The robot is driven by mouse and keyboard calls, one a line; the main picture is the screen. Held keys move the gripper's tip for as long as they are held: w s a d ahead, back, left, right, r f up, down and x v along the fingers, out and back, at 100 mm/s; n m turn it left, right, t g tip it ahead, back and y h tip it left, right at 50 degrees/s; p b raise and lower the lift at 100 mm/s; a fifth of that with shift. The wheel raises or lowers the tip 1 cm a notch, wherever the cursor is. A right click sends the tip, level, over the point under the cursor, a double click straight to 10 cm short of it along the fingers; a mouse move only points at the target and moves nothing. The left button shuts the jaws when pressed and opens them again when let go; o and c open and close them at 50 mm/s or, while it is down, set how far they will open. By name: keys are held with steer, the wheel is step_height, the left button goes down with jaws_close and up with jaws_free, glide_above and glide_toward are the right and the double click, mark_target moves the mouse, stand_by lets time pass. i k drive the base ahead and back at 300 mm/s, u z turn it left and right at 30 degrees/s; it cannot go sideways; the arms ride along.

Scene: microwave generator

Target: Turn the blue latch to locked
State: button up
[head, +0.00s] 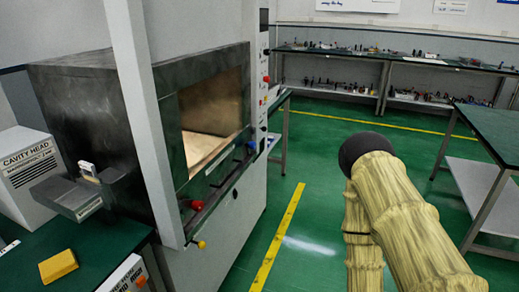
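A small blue latch knob (251,145) shows at the right end of the front ledge of the dark metal microwave cabinet (95,95), below the open cavity. It is too small to tell which way it is turned. A red knob (197,205) sits at the left end of the same ledge, and a yellow knob (201,244) is below it. The cavity opening (210,112) shows a pale interior. My arm, in a yellowish sleeve with a dark rounded joint, is at the right, apart from the cabinet. My gripper is not visible.
A pale upright post (142,110) stands before the cabinet's left part. A yellow block (58,266) lies on the green bench at lower left. A green-topped table (490,130) is at right, and benches with small parts (390,60) stand behind. Green floor is clear between.

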mark_target(250, 145)
steer(key=u, duration=0.6)
steer(key=i, duration=0.9)
steer(key=z, duration=0.25)
